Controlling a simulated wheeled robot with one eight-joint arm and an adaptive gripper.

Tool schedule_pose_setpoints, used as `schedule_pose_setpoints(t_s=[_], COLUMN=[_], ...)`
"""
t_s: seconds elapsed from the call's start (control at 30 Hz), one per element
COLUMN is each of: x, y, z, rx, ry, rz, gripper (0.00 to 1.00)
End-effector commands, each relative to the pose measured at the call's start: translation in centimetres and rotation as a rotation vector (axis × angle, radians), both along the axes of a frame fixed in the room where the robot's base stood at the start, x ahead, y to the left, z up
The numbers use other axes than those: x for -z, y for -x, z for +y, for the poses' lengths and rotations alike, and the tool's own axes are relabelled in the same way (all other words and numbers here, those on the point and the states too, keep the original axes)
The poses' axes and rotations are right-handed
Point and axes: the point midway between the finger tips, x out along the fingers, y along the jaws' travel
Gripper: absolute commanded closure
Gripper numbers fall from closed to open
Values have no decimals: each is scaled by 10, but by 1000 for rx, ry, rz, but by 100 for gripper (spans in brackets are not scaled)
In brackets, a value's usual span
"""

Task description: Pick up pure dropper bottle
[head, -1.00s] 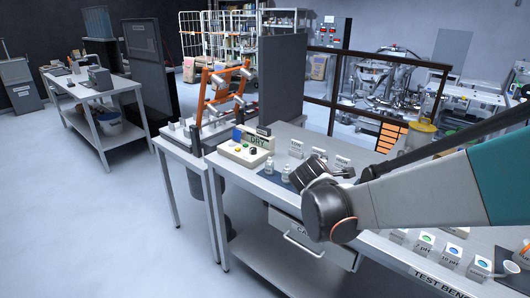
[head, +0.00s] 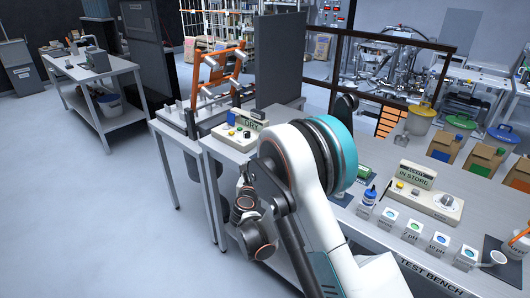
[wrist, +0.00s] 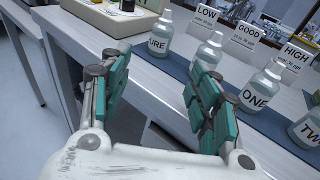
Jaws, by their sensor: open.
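The pure dropper bottle (wrist: 159,38), clear with a white cap and a label reading "URE" in view, stands upright on a blue mat at the top middle of the wrist view. My gripper (wrist: 157,68) is open and empty, its teal-padded fingers spread, with the bottle beyond the fingertips and apart from them. A similar bottle (wrist: 208,52) stands to its right, partly behind the right finger. Bottles marked ONE (wrist: 258,92) and TWO (wrist: 308,130) stand further right. In the head view my arm hides these bottles.
Cards LOW (wrist: 204,17), GOOD (wrist: 246,38) and HIGH (wrist: 295,58) stand behind the bottles. A beige control box (wrist: 105,14) is at upper left. The bench front edge lies below the fingers.

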Motion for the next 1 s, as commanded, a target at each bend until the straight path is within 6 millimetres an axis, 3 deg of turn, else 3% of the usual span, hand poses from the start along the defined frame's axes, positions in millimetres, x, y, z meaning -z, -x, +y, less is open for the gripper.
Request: schedule_pose_setpoints(t_s=[0.33, 0.67, 1.0], x=[11, 12, 12], y=[-61, -88, -129], z=[-6, -8, -10], rx=[3, 2, 2], ry=[-1, -2, -2], rz=[0, 0, -1], gripper=[44, 44, 44])
